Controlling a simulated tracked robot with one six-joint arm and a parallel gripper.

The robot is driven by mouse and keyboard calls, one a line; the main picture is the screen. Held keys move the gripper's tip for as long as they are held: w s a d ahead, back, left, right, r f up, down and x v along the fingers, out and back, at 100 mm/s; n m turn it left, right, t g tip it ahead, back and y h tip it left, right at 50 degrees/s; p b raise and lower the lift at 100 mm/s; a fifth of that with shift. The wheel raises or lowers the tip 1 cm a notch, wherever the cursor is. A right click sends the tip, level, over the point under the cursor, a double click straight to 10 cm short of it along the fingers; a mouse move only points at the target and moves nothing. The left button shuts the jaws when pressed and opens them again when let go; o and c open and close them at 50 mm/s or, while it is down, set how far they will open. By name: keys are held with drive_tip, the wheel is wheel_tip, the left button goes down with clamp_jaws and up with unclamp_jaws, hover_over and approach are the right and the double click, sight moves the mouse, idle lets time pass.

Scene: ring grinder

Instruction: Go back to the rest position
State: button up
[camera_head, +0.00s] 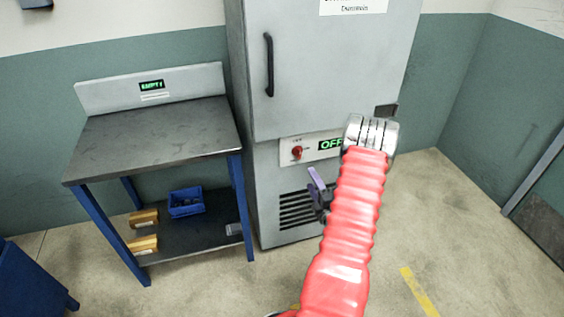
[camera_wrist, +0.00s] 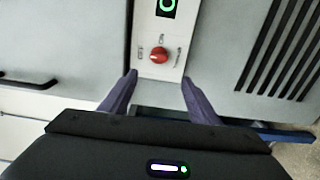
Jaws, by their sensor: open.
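My gripper (camera_head: 318,190) is in front of the grey cabinet (camera_head: 320,70), just below its control panel. In the wrist view my gripper (camera_wrist: 158,85) shows two purple fingers spread apart with nothing between them. A red rotary knob (camera_head: 297,153) sits on the white panel beside a green "OFF" display (camera_head: 331,144). The red knob (camera_wrist: 159,55) appears ahead of and between the fingertips in the wrist view, apart from them. My red-sleeved arm covers part of the cabinet's right side.
A workbench (camera_head: 155,135) with blue legs stands left of the cabinet, with a blue bin (camera_head: 186,203) on its lower shelf. The cabinet door has a black handle (camera_head: 269,65). Bare floor (camera_head: 460,230) lies to the right.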

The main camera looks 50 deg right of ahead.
idle(0.3)
drive_tip(key=s+a+f+m+g+y, duration=0.1)
drive_tip(key=s+f+m+g, duration=0.15)
drive_tip(key=f, duration=0.35)
drive_tip(key=s+f+m+g+y, duration=0.1)
drive_tip(key=s+f+m+g, duration=0.1)
drive_tip(key=f+m+g, duration=0.3)
drive_tip(key=s+a+m+g+y, duration=0.2)
drive_tip(key=s+a+m+g, duration=0.1)
drive_tip(key=a, duration=0.1)
drive_tip(key=s+a+r+m+y, duration=0.1)
drive_tip(key=a+r+y, duration=0.4)
drive_tip(key=a+r, duration=3.6)
drive_tip(key=s+a, duration=0.1)
drive_tip(key=a, duration=0.4)
drive_tip(key=shift+r+t, duration=0.35)
